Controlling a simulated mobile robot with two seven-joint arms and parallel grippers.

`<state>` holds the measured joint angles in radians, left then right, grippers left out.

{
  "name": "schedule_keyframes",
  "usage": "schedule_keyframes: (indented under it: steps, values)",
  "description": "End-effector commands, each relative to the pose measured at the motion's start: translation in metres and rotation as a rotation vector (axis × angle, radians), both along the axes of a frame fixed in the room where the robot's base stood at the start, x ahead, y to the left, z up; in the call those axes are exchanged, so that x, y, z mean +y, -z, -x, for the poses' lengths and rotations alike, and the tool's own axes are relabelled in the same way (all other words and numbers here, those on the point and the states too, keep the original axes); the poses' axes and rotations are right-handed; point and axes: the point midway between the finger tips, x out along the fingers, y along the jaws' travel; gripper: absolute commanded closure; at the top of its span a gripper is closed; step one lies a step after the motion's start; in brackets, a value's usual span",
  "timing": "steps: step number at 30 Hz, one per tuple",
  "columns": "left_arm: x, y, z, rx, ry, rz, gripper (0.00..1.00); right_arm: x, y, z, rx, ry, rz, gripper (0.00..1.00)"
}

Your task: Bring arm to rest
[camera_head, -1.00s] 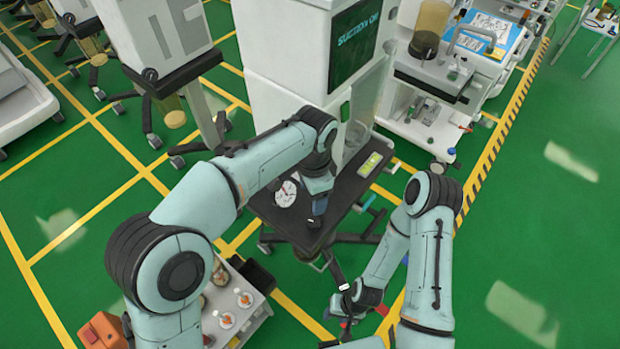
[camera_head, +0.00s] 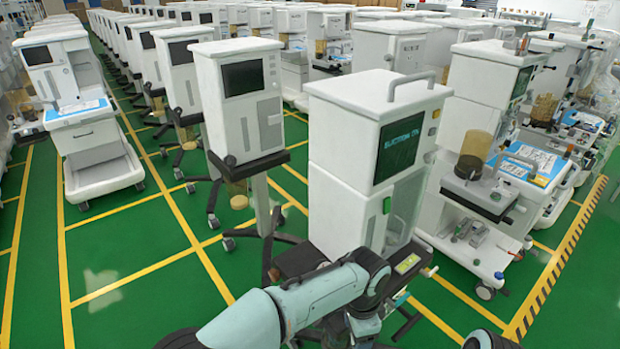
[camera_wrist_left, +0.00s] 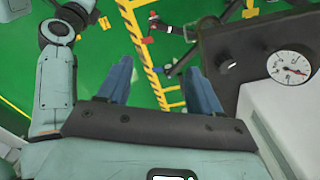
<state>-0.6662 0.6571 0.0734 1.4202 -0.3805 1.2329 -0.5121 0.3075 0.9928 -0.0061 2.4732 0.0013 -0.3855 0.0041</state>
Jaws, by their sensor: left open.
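My left arm (camera_head: 310,298) enters at the bottom of the head view and bends down in front of a white anaesthesia cart (camera_head: 337,160). Its fingers are not visible there. In the left wrist view my left gripper (camera_wrist_left: 159,88) has its two blue fingers spread apart with nothing between them, over green floor and yellow lines. A grey box-like part (camera_wrist_left: 283,115) with a round gauge (camera_wrist_left: 290,66) is close on the right. Part of my right arm (camera_wrist_left: 54,90) shows on the left of that view. Its gripper cannot be made out.
Many white carts stand in rows behind. A cart with a blue top (camera_head: 85,135) stands at left, and one with an amber canister (camera_head: 474,155) at right. Green floor (camera_head: 120,270) is open at the lower left. Yellow-black edging (camera_head: 550,275) runs along the right.

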Motion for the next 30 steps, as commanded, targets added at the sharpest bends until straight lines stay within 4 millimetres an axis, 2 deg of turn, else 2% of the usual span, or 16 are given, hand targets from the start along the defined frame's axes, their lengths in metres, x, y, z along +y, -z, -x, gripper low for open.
schedule_keyframes:
  steps: [1,5,8,9,11,12,15,18,21,24,27,30]
  values:
    - [0.016,0.039,-0.004,0.047,-0.065,0.003,0.35,0.0,0.0,0.0,-0.001,0.0,0.0,0.57]
    - [0.041,0.11,-0.003,0.115,-0.23,0.063,0.35,0.0,0.0,-0.001,-0.001,0.0,0.0,0.57]
    - [0.068,0.17,0.008,0.176,-0.399,0.111,0.35,0.0,0.0,-0.001,-0.002,0.0,0.001,0.57]
    - [0.081,0.195,0.016,0.203,-0.481,0.132,0.35,0.0,0.0,-0.001,-0.002,0.0,0.001,0.57]
    - [0.101,0.232,0.033,0.242,-0.623,0.161,0.35,0.0,0.0,-0.001,-0.002,0.0,0.001,0.57]
    - [0.115,0.256,0.047,0.266,-0.727,0.178,0.35,0.0,0.0,0.0,-0.001,-0.001,0.0,0.57]
    - [0.151,0.305,0.09,0.318,-1.008,0.209,0.35,0.0,0.0,0.0,-0.001,0.0,0.0,0.57]
    - [0.181,0.336,0.136,0.344,-1.276,0.216,0.35,0.0,0.0,0.0,0.0,0.0,0.0,0.57]
    - [0.202,0.351,0.174,0.349,-1.486,0.206,0.35,0.0,0.0,0.0,-0.001,0.0,0.0,0.57]
    - [0.215,0.356,0.199,0.344,-1.624,0.192,0.35,0.0,0.0,0.0,-0.001,0.0,0.0,0.57]
    - [0.221,0.358,0.21,0.335,-1.689,0.184,0.35,0.0,0.0,0.0,-0.001,0.0,0.0,0.57]
    - [0.223,0.358,0.213,0.331,-1.706,0.183,0.35,0.0,0.0,0.0,-0.001,0.0,0.0,0.57]
